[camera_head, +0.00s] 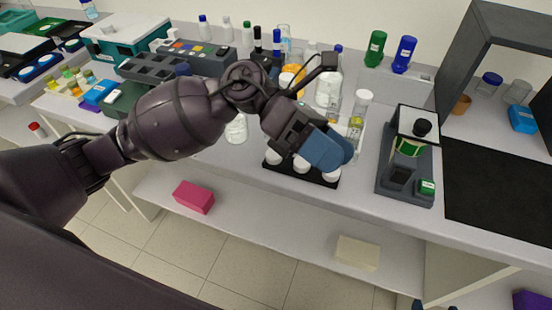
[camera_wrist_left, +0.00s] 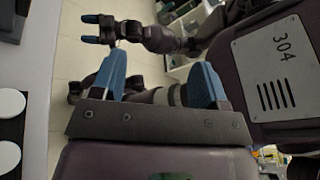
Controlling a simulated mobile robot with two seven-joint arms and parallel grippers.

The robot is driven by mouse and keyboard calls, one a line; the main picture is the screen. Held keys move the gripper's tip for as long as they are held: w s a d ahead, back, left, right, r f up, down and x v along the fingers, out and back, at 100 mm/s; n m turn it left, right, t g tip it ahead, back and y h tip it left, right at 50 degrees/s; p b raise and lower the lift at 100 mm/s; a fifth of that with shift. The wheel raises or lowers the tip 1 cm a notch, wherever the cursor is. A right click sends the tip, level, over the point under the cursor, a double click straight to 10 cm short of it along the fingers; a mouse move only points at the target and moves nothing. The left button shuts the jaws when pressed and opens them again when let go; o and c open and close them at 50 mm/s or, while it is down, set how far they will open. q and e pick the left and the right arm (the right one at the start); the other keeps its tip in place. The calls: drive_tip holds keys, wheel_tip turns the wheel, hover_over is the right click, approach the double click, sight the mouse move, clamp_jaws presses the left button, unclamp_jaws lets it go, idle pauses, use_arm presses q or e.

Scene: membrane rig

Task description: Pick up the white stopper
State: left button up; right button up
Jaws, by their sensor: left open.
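White round stoppers sit in a row on a black tray (camera_head: 318,181) at the bench's front edge. The left one (camera_head: 273,157) and the middle one (camera_head: 301,165) show clearly; the right one is partly hidden by my left gripper (camera_head: 328,150). That gripper has blue fingers and hangs over the tray's right part. In the left wrist view its fingers (camera_wrist_left: 160,78) are spread with nothing between them. Two white discs (camera_wrist_left: 10,102) on a black tray show at that view's left edge, outside the fingers. My right gripper (camera_wrist_left: 92,29) is in the background there, its blue fingertips apart.
A clear vial with a white cap (camera_head: 363,97) stands behind my gripper. A grey device with a green part (camera_head: 407,165) is to the right, beside a black mat (camera_head: 495,190). Bottles and racks fill the bench behind. A pink box (camera_head: 194,197) lies on the lower shelf.

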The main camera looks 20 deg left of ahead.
use_arm(q)
wheel_tip(320, 180, down, 4)
drive_tip(key=a+m+y+b, duration=0.2)
drive_tip(key=m+y, duration=0.1)
drive_tip(key=y, duration=0.2)
drive_tip(key=m+t+y+b, duration=0.35)
drive_tip(key=t+y, duration=0.35)
drive_tip(key=y, duration=0.3)
hover_over(274, 154)
drive_tip(key=f, duration=0.5)
drive_tip(key=shift+s+a+f, duration=0.2)
drive_tip(key=shift+f, duration=0.55)
drive_tip(key=f, duration=0.1)
drive_tip(key=f+b, duration=0.1)
drive_tip(key=f, duration=0.3)
drive_tip(key=shift+w+d, duration=0.15)
drive_tip(key=shift+w, duration=0.1)
use_arm(e)
wheel_tip(274, 154, down, 8)
drive_tip(key=s+g, duration=0.1)
drive_tip(key=shift+a, duration=0.25)
use_arm(q)
drive_tip(key=shift+c, duration=0.3)
use_arm(e)
drive_tip(key=shift+s, duration=0.1)
use_arm(q)
drive_tip(key=c, duration=0.8)
